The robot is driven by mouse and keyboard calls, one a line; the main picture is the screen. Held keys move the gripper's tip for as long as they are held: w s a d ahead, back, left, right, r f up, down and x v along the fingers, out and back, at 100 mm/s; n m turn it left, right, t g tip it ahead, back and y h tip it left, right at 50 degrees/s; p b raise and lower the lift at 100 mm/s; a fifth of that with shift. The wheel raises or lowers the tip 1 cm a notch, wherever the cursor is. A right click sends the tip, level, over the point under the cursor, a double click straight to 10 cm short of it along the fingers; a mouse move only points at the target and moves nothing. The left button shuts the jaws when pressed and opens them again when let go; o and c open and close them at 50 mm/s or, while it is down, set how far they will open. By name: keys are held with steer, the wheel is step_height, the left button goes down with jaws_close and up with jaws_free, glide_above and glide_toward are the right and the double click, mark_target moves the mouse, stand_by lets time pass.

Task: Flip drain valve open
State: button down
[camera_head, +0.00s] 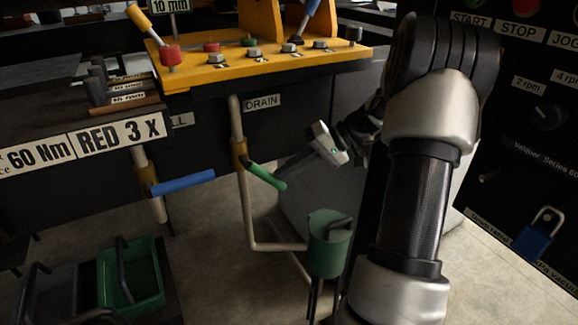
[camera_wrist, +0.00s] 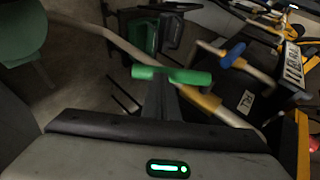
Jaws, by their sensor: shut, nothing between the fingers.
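The drain valve has a green lever handle (camera_head: 266,176) on a brass body (camera_head: 240,156), set in a pale pipe under the DRAIN label (camera_head: 262,102). The handle slopes down to the right, away from the vertical pipe. My gripper (camera_head: 284,168) is shut and empty, just right of the handle and close to its free end. In the wrist view the green handle (camera_wrist: 190,77) lies across the picture at the tips of my shut fingers (camera_wrist: 163,84). I cannot tell whether they touch it.
A blue-handled valve (camera_head: 183,182) is on the pipe to the left. A green container (camera_head: 329,240) stands below the drain pipe. A yellow shelf (camera_head: 265,66) with bolts overhangs the valves. A dark control panel (camera_head: 520,130) is at right. Green and dark bins (camera_head: 130,277) sit lower left.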

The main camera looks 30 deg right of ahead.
mark_target(276, 185)
steer(key=f+y, duration=0.1)
steer(key=a+f+y+b, duration=0.1)
steer(key=shift+a+f+m+y, duration=0.2)
steer(key=shift+f+m+y, duration=0.15)
steer(key=shift+m+y, duration=0.05)
steer(key=shift+a+f+t+y+b, duration=0.3)
steer(key=shift+a+f+y+b, duration=0.25)
steer(key=shift+y, duration=0.15)
steer(key=shift+a+f+m+t+y+b, duration=0.2)
steer(key=shift+a+f+m+y+b, duration=0.2)
steer(key=shift+a+y, duration=0.4)
steer(key=shift+a+f+m+t+y+b, duration=0.2)
steer(key=shift+a+f+m+y+b, duration=0.25)
steer(key=shift+y, duration=0.45)
steer(key=shift+s+a+r, duration=0.1)
steer(key=shift+a+r, duration=0.05)
steer(key=shift+a, duration=0.05)
steer(key=shift+r, duration=0.1)
step_height(276, 185, up, 10)
steer(key=p, duration=0.2)
steer(key=shift+p, duration=0.35)
